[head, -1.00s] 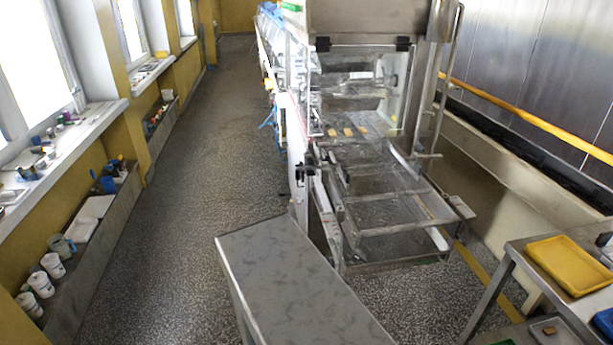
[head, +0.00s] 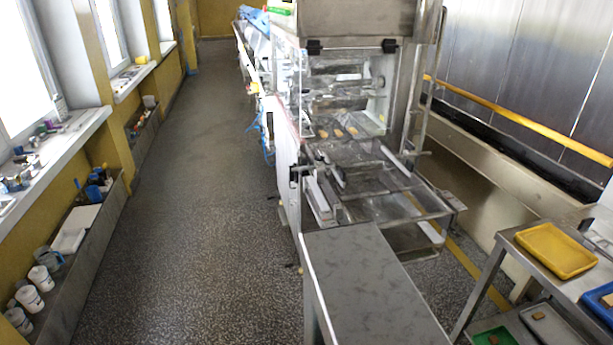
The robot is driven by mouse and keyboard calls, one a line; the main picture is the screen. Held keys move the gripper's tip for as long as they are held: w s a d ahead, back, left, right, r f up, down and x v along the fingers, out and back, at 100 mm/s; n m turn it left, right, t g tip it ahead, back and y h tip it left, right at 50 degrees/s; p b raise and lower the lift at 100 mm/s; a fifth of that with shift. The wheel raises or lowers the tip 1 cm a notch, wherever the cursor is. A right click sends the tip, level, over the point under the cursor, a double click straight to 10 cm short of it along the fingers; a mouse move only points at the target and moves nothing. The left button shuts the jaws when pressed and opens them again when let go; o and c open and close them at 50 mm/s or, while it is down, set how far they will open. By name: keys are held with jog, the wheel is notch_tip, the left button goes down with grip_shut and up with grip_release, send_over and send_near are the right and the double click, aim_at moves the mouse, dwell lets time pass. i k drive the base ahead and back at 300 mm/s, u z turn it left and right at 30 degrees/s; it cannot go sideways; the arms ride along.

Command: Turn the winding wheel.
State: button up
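A small dark knob or handle (head: 297,173) sits on the near left side of the machine, beside the mesh bed. It is too small to tell whether this is the winding wheel. I see no other clear wheel. My gripper is not in view.
A grey metal table (head: 370,285) stands close in front of the mesh bed. On the right, a metal stand holds a yellow tray (head: 556,250). The left aisle floor (head: 195,190) is open, bordered by a wall trough (head: 85,265) with white pots.

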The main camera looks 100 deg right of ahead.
aim_at(294, 176)
jog(key=z, duration=4.45)
jog(key=i, duration=0.1)
jog(key=u, duration=3.25)
jog(key=k, duration=0.2)
jog(key=z, duration=2.4)
jog(key=k, duration=0.65)
jog(key=u, duration=0.25)
jog(key=i, duration=0.5)
jog(key=u, duration=0.05)
